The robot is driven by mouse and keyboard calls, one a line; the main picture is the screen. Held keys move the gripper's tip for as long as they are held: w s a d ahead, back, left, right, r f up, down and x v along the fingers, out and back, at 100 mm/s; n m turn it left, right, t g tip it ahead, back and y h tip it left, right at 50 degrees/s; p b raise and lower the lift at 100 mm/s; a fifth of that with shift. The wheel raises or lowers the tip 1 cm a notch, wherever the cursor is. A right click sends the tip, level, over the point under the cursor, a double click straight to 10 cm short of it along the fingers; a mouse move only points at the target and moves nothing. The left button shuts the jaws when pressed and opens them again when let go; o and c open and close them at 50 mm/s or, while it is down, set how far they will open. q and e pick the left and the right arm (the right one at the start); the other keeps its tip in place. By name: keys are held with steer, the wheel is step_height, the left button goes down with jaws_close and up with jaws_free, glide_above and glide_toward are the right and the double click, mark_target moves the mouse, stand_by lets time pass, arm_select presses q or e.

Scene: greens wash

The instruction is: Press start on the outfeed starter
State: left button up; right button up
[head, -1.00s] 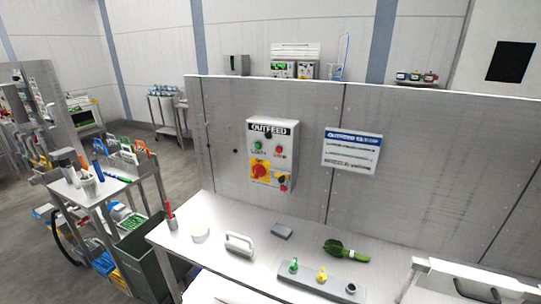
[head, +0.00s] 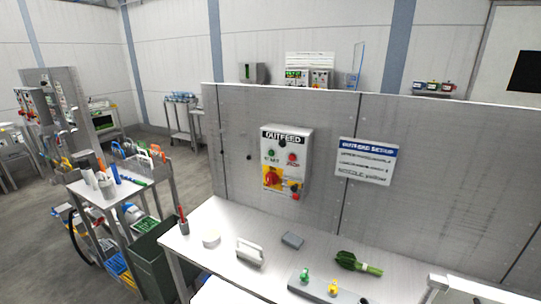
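The outfeed starter (head: 287,161) is a grey box on the upright metal panel, under a black OUTFEED label. A green start button (head: 271,153) sits at its upper left and a red stop button (head: 292,158) at its upper right. Below them is a red rotary switch (head: 271,177) on a yellow plate. Small red and dark parts are at the lower right, too small to make out.
A metal bench (head: 225,231) runs below the panel. A loaded cart (head: 92,204) and a dark green bin (head: 153,262) stand left.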

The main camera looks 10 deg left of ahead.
arm_select(q)
jaws_close()
stand_by(1.1)
